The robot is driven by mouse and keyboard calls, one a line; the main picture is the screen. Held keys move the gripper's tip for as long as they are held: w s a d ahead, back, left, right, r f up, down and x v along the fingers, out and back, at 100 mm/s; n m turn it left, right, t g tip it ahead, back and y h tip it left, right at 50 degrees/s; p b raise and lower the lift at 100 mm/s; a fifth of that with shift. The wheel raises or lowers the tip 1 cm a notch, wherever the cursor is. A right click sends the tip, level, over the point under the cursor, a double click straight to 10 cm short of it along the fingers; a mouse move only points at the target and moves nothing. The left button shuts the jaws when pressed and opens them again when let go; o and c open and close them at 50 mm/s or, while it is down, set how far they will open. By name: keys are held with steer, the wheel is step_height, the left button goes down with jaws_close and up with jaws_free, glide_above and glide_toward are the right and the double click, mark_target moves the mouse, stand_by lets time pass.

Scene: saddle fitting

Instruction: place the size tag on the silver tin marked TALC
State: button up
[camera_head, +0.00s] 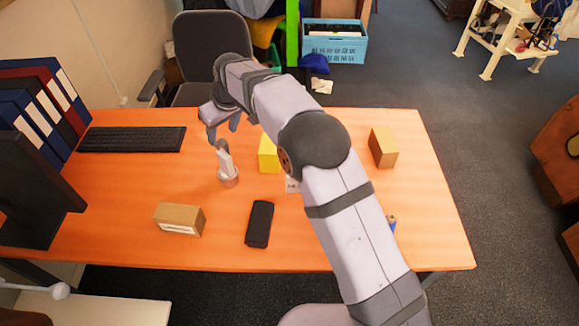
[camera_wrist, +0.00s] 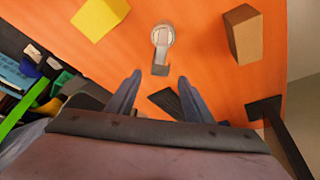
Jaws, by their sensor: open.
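The silver tin (camera_head: 229,181) stands on the orange desk, left of the yellow block. Any marking on it is too small to read. A pale grey-white piece, seemingly the size tag (camera_head: 224,160), stands up at the tin's top, slightly tilted. In the wrist view the tin (camera_wrist: 163,34) is seen from above, with the tag (camera_wrist: 160,69) reaching from it toward my fingers. I cannot tell exactly how the tag sits on the rim. My gripper (camera_head: 222,127) is open and empty, above and behind the tag. In the wrist view its fingers (camera_wrist: 160,76) are apart, with the tag's end near the gap.
A yellow block (camera_head: 268,155) and a brown block (camera_head: 383,148) are to the right. A cardboard box (camera_head: 180,219) and black case (camera_head: 259,223) lie in front. A keyboard (camera_head: 130,139), binders (camera_head: 45,110) and monitor (camera_head: 35,205) are left. My arm partly hides a white card (camera_head: 292,186).

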steer(key=s+d+m+h, duration=0.1)
steer(key=s+d, duration=0.2)
steer(key=d, duration=0.4)
steer(key=s+d+m+g, duration=0.1)
steer(key=s+d+m, duration=0.15)
steer(key=d, duration=0.35)
steer(key=s+d+m+h, duration=0.1)
steer(key=s+d, duration=0.2)
steer(key=d, duration=0.4)
steer(key=s+d+f+m, duration=0.1)
steer(key=s+d, duration=0.3)
steer(key=s, duration=0.3)
steer(key=s+d+f+m+g, duration=0.1)
steer(key=s+d+f+m, duration=0.1)
steer(key=s+d, duration=0.3)
steer(key=s+d+f+m+g+h, duration=0.1)
steer(key=s+d, duration=0.3)
steer(key=s, duration=0.7)
steer(key=shift+s+d+f, duration=0.15)
steer(key=shift+d+f, duration=0.1)
steer(key=shift+d, duration=0.15)
